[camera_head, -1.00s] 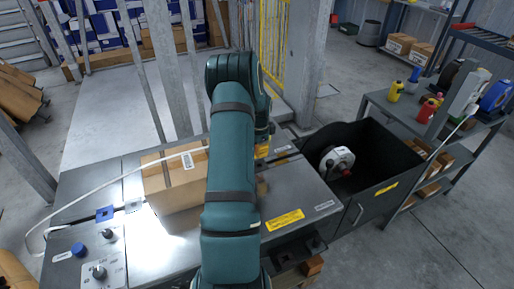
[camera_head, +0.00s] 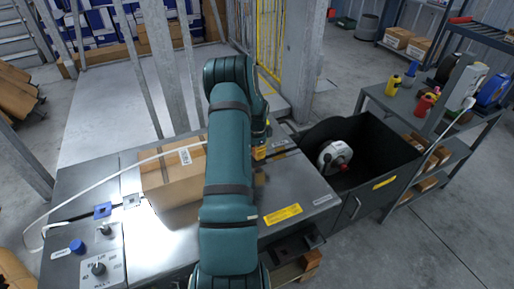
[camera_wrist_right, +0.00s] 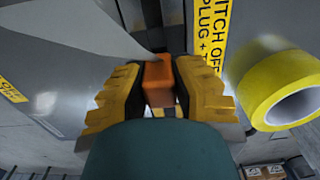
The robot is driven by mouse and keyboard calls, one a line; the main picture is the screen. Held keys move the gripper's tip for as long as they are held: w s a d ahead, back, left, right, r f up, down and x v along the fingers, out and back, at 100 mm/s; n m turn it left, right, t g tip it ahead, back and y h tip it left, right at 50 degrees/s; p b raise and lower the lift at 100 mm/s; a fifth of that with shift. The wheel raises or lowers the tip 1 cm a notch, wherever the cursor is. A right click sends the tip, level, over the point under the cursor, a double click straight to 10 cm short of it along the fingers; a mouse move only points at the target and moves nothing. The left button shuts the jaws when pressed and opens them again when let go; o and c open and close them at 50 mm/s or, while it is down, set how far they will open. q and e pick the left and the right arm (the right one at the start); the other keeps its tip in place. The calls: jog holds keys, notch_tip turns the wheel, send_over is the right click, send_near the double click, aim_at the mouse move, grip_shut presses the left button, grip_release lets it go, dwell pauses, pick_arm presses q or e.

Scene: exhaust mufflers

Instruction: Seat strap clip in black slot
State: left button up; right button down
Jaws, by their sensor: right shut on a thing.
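My right gripper (camera_head: 262,143) is at the far edge of the steel bench, just right of the cardboard box. In the right wrist view, its yellow fingers (camera_wrist_right: 158,97) are shut on a small orange block-like piece (camera_wrist_right: 158,82), probably the strap clip. A narrow dark gap (camera_wrist_right: 173,18), possibly the black slot, lies beyond it; I cannot tell whether they touch. A white strap (camera_head: 100,186) loops from the left end of the bench over the box (camera_head: 172,182) and passes behind my right arm. My left gripper is out of view.
A yellow tape roll (camera_wrist_right: 283,85) is close to the right finger. A black bin (camera_head: 393,150) with a strap reel (camera_head: 334,157) adjoins the bench's right side. A control panel (camera_head: 95,262) is at front left. A shelf (camera_head: 430,122) stands farther right.

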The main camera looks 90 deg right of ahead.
jog(key=shift+f, duration=0.6)
jog(key=shift+f, duration=0.4)
dwell(1.8)
jog(key=c, duration=0.8)
grip_release()
jog(key=shift+c, duration=0.2)
notch_tip(320, 180, up, 12)
